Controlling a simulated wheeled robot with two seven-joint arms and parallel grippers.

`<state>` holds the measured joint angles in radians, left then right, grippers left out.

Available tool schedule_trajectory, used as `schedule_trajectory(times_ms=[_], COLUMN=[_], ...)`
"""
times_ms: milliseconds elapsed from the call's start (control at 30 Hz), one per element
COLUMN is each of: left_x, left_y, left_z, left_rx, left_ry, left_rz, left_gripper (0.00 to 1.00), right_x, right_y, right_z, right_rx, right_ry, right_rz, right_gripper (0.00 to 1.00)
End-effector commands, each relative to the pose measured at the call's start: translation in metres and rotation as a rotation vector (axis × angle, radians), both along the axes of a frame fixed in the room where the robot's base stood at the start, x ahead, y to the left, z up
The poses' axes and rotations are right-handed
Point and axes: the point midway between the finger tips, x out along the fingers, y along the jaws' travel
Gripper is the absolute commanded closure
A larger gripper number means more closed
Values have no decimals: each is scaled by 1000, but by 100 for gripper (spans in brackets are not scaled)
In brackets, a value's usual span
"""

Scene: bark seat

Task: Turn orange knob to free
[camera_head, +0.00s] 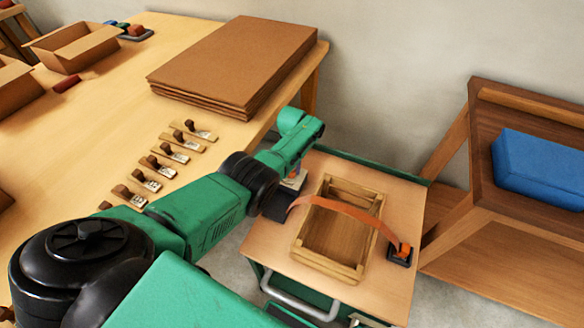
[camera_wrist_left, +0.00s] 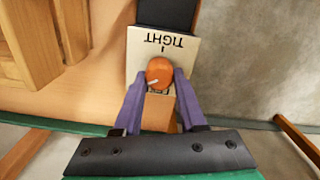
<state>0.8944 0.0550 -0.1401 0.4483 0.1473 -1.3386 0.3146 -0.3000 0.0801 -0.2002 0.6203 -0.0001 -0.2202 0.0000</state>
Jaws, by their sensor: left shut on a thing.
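The orange knob (camera_wrist_left: 159,72) sits on a pale plate (camera_wrist_left: 140,48) marked TIGHT, which reads upside down in the left wrist view. A short white mark on the knob points toward the lower left of that view, away from the word. My left gripper (camera_wrist_left: 160,82) has its two purple fingers shut on the knob, one on each side. In the head view my left arm reaches over the cart's left side, and the gripper (camera_head: 292,182) mostly hides the knob and plate.
An orange strap (camera_head: 345,208) crosses a wooden crate (camera_head: 300,250) on the cart top (camera_head: 402,200), ending at a black-based fitting (camera_head: 401,255). A workbench (camera_head: 100,105) holds stacked boards (camera_head: 235,60) and several stamp-like tools. A shelf with a blue block (camera_head: 540,165) stands right.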

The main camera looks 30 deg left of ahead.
Motion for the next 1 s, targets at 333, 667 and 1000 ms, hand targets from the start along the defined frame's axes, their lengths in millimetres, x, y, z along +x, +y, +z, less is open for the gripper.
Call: schedule_trajectory(times_ms=[333,667,1000], left_x=[0,-1,-2], left_y=[2,3,3], left_z=[1,1,1], left_rx=[1,2,0], left_ry=[-2,-2,-3], left_rz=[326,637,896], left_gripper=[100,100,100], right_x=[0,0,0], right_y=[0,0,0], right_z=[2,3,5], right_rx=[0,-1,-1], right_ry=[0,0,0], right_rz=[0,0,0], right_gripper=[50,50,50])
